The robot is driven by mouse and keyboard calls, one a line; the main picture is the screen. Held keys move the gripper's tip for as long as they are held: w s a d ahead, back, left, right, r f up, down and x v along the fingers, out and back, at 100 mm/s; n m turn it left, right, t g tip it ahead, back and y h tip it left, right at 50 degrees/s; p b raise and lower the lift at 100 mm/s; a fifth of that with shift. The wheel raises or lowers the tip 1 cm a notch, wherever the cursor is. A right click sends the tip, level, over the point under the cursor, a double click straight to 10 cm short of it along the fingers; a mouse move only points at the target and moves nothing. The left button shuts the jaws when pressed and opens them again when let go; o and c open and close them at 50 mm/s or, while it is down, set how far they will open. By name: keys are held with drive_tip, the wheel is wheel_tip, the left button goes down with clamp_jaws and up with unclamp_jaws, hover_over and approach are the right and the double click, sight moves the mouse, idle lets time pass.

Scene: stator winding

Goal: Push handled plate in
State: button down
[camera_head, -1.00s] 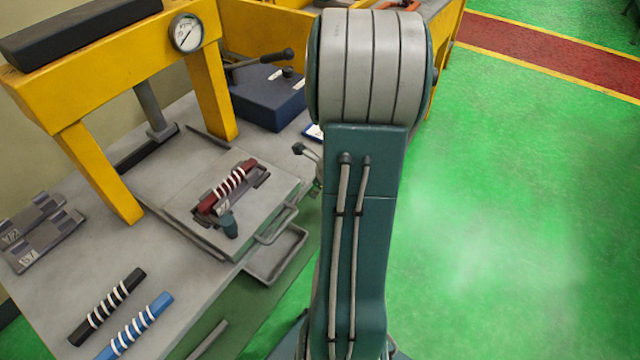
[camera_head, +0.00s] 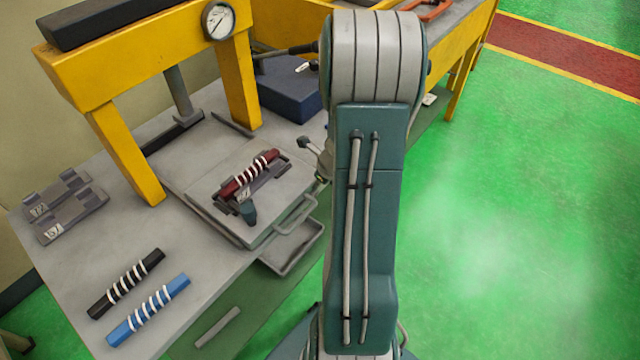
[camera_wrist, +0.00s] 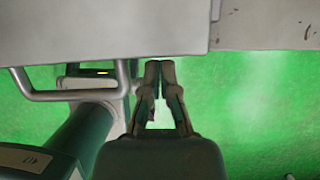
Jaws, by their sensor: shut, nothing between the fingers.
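The handled plate (camera_head: 284,192) is a flat grey slab on the workbench in front of the yellow press. A fixture (camera_head: 240,195) holding a dark red coil with white bands sits on it. The plate's loop handle (camera_head: 297,215) sticks out from its front edge. In the wrist view, the plate's edge (camera_wrist: 100,35) runs across the top and the handle (camera_wrist: 70,95) is left of my gripper. My gripper (camera_wrist: 160,66) is shut and empty, its tips right at the plate's edge. I cannot tell whether they touch. My arm hides the gripper in the head view.
The yellow press (camera_head: 135,150) with a gauge stands behind the plate. A black coil (camera_head: 125,284) and a blue coil (camera_head: 148,310) lie at the bench's front left, near grey fixtures (camera_head: 65,208). An open tray (camera_head: 290,255) hangs below the handle. Green floor to the right is clear.

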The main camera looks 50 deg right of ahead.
sight(254, 146)
drive_tip(key=w, duration=0.7)
drive_tip(key=w+a, duration=0.1)
drive_tip(key=w, duration=1.3)
drive_tip(key=shift+w+a, duration=0.4)
drive_tip(key=shift+w, duration=0.9)
